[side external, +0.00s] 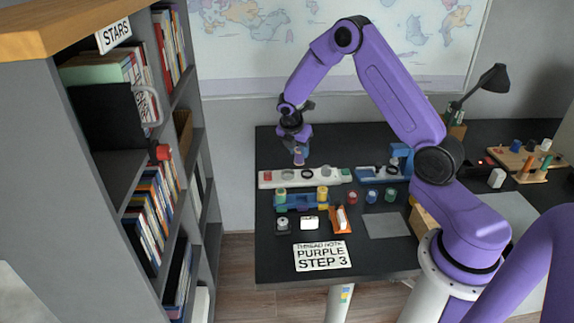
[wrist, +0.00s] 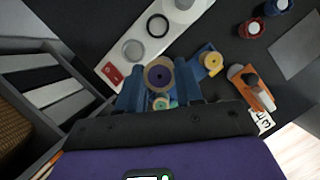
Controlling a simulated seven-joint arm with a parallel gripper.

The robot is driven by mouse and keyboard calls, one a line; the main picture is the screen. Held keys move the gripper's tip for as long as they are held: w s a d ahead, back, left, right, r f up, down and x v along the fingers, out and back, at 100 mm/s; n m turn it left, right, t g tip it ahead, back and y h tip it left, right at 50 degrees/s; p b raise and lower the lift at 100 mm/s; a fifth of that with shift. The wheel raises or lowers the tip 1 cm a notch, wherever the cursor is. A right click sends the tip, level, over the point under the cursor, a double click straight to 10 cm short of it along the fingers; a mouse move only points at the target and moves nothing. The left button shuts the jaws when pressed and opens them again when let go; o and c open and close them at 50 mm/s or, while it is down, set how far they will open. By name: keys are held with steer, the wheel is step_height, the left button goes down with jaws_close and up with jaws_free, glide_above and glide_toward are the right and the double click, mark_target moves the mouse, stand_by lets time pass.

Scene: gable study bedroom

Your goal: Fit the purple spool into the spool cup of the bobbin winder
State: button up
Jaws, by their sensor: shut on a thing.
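My gripper (side external: 298,148) is shut on the purple spool (side external: 299,158), holding it above the desk near the back. In the wrist view the spool (wrist: 158,73) shows end-on, with a tan rim and purple middle, between the blue fingers (wrist: 159,90). A long white base (side external: 334,179), which looks like the bobbin winder, lies below the gripper. It carries a red square (wrist: 112,73), a grey disc (wrist: 133,50) and a dark ring (wrist: 158,25), which may be the spool cup. The spool is apart from that ring, and its lower end is hidden.
A blue rack (side external: 302,208) with a green spool (side external: 281,193) and a yellow spool (side external: 322,192) stands in front of the base. Red (side external: 352,196) and blue spools (side external: 371,196) stand to its right. An orange tool (side external: 341,220) and a note card (side external: 322,256) lie nearer the front edge.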

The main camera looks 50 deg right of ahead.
steer(key=w+f, duration=0.2)
steer(key=w+d+f, duration=0.1)
steer(key=w+f, duration=0.1)
steer(key=w+d+f, duration=0.1)
steer(key=w+f, duration=0.1)
steer(key=shift+w+f, duration=0.1)
steer(key=shift+f, duration=0.1)
steer(key=shift+w+f, duration=0.2)
steer(key=shift+f, duration=1.55)
steer(key=shift+f, duration=0.15)
steer(key=o, duration=1)
